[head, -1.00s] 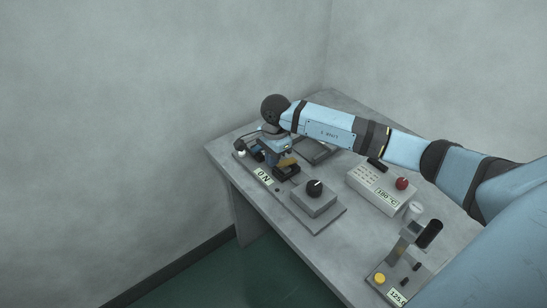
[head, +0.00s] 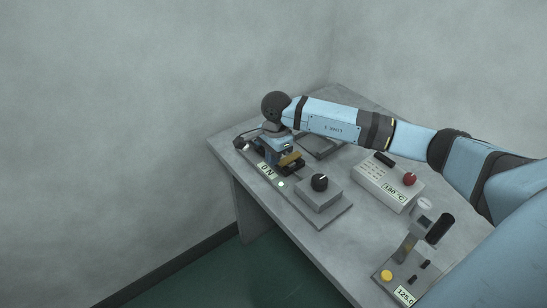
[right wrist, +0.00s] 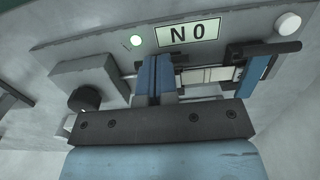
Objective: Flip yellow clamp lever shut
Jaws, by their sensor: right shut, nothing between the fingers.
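The clamp fixture is partly hidden by the gripper. In the right wrist view my right gripper (right wrist: 157,62) has its two blue fingers together with nothing between them. A blue block (right wrist: 253,76) and a pale bar (right wrist: 205,76) of the fixture show to their right. The yellow lever does not show there. My left gripper is not in view.
A red-knobbed control box (head: 382,184) and a black-handled press (head: 440,228) stand further right. A white knob (right wrist: 289,23) is at the plate's end.

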